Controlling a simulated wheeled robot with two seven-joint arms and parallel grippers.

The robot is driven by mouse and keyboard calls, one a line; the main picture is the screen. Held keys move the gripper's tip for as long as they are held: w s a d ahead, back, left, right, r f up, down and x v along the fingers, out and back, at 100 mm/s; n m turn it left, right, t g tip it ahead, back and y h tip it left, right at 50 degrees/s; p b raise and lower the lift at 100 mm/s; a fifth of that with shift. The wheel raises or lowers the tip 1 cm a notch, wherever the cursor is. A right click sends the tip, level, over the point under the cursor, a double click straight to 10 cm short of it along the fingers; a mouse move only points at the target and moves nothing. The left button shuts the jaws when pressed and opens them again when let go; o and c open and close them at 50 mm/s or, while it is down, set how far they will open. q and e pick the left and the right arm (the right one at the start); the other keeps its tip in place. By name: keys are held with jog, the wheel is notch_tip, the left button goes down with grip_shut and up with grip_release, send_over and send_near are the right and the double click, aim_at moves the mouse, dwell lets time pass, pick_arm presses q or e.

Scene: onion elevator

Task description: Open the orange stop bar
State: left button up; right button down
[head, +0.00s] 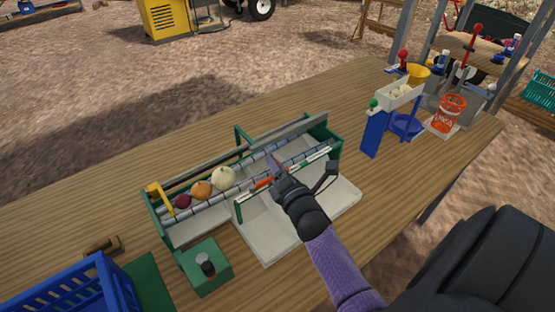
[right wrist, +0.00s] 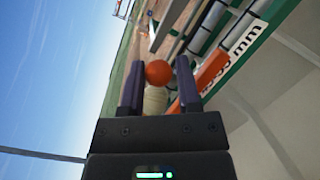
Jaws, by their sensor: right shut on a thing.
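The conveyor frame (head: 334,146) is green, with grey rollers, and stands on the table. My right gripper (head: 275,170) is over its near side, beside an orange strip (head: 263,184) on the marked rail. In the right wrist view, an orange ball-shaped knob (right wrist: 158,72) with a cream part below it sits between the fingers of the right gripper (right wrist: 160,68), which is shut on it. How the knob joins the bar is hidden. A red onion (head: 182,201), an orange onion (head: 202,190) and a white onion (head: 224,178) lie on the rollers to its left. My left gripper is not in view.
A yellow bracket (head: 159,197) is at the conveyor's left end. A green box with a black knob (head: 207,266) and a blue crate (head: 75,290) stand at front left. A blue post (head: 375,134) and an orange basket (head: 450,112) are at the right. The table's back left is clear.

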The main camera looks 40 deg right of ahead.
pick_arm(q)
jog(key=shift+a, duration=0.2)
pick_arm(e)
jog(key=shift+a+f, duration=0.2)
jog(key=c, duration=0.7)
grip_release()
jog(key=o, duration=0.3)
jog(key=shift+w+a+r, duration=0.1)
pick_arm(q)
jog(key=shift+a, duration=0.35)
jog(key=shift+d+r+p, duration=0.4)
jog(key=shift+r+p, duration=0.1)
jog(key=shift+p, duration=0.05)
pick_arm(e)
jog(key=v, duration=1)
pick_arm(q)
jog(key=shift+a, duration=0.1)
